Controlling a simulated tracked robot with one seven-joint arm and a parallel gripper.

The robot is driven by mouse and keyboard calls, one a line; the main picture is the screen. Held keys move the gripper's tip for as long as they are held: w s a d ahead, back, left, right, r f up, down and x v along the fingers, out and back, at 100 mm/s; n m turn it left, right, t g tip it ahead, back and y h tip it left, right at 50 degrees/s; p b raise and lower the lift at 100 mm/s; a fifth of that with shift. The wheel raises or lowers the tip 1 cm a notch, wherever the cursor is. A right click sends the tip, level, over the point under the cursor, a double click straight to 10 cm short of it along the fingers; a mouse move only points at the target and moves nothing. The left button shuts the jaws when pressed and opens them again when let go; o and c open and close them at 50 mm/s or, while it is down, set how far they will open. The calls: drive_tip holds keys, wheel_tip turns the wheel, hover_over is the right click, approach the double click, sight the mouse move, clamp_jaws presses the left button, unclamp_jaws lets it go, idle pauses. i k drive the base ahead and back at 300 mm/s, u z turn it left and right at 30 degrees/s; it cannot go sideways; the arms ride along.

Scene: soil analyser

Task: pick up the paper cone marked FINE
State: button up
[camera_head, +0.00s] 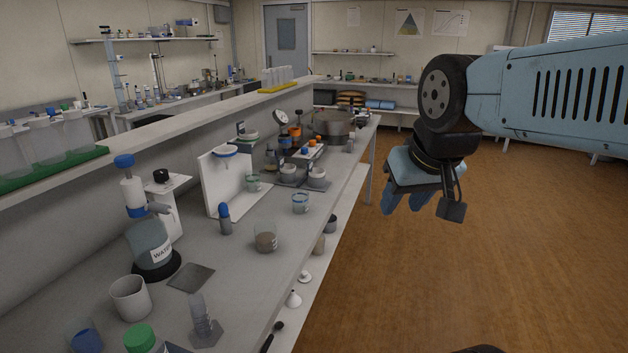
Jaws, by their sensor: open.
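I cannot make out any paper cone marked FINE; no such lettering is readable from here. Two small white funnel-shaped pieces, one nearer (293,299) and one farther (304,276), sit on the lower ledge along the bench's front; I cannot tell whether either is paper. My gripper (405,204) hangs at the right of the bench, over the open floor side, with its blue fingers pointing down. It is open, and nothing shows between its fingers. It is well apart from the bench things.
The grey bench (252,284) holds a water bottle (150,246), a beige cup (130,298), a glass beaker (265,240), a white stand (228,182) and more equipment farther back. A raised shelf (160,118) runs along its left. The wooden floor (480,260) at right is clear.

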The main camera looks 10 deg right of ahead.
sight(317, 173)
drive_tip(key=z, duration=0.25)
drive_tip(key=i, duration=1.7)
drive_tip(key=u, duration=0.45)
